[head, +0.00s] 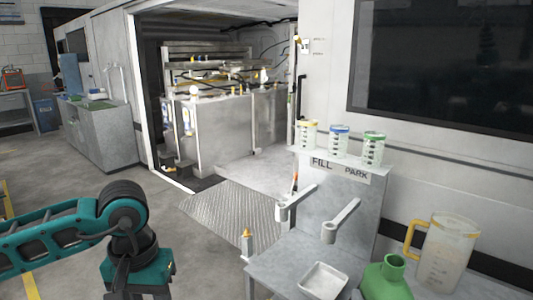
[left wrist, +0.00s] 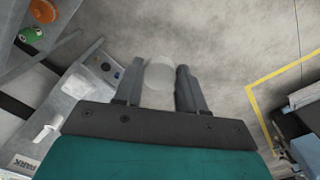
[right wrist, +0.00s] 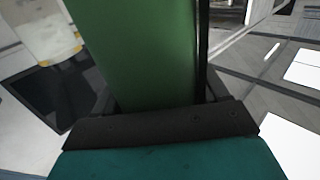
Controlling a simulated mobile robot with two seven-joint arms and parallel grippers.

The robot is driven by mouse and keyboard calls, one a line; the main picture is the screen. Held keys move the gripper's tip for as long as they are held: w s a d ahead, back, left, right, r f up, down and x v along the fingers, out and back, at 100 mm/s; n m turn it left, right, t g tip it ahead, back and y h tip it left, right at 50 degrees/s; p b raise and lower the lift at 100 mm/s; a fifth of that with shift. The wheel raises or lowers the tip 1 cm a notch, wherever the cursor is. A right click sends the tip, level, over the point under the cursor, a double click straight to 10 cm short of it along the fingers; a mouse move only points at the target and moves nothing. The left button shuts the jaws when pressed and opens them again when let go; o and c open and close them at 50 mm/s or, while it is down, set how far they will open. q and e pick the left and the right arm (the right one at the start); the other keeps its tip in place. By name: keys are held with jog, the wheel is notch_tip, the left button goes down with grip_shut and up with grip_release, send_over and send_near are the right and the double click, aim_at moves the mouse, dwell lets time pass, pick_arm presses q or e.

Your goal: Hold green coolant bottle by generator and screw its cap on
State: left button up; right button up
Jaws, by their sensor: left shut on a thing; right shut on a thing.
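The green coolant bottle (head: 388,280) shows at the bottom edge in the head view, its open neck facing up and no cap on it. In the right wrist view my right gripper (right wrist: 160,95) is shut on the green bottle (right wrist: 140,45), which fills the space between its fingers. My left gripper (left wrist: 160,68) is shut on a pale, round, translucent thing (left wrist: 159,75), perhaps the cap; its identity is unclear. In the head view the left arm is well left of the bottle, and its fingertips are out of frame. The generator's identity is unclear.
A grey bench (head: 275,268) carries a white tray (head: 325,279). Behind, a FILL/PARK ledge (head: 340,170) holds three jars with yellow, blue and green lids. A yellow-handled jug (head: 446,255) stands right. Open floor lies between the left arm and bench.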

jog(key=shift+r, duration=0.15)
dwell(0.3)
jog(key=s+a+n+g+y, duration=0.1)
jog(key=a+n+g+y, duration=0.3)
jog(key=a+n+y, duration=0.4)
jog(key=a+r+y, duration=0.1)
jog(key=a+y, duration=0.2)
jog(key=a, duration=0.3)
jog(key=shift+y, duration=0.3)
jog(key=shift+a+f, duration=0.1)
jog(key=shift+f, duration=0.05)
pick_arm(q)
jog(key=d+r+n, duration=0.1)
jog(key=d+r, duration=0.9)
jog(key=d, duration=0.2)
jog(key=s+d+r+n, duration=0.1)
jog(key=d+r, duration=0.8)
jog(key=d, duration=0.3)
jog(key=shift+r, duration=0.4)
jog(key=shift+s+f, duration=0.1)
jog(key=shift+f, duration=1.9)
jog(key=shift+s+d, duration=0.1)
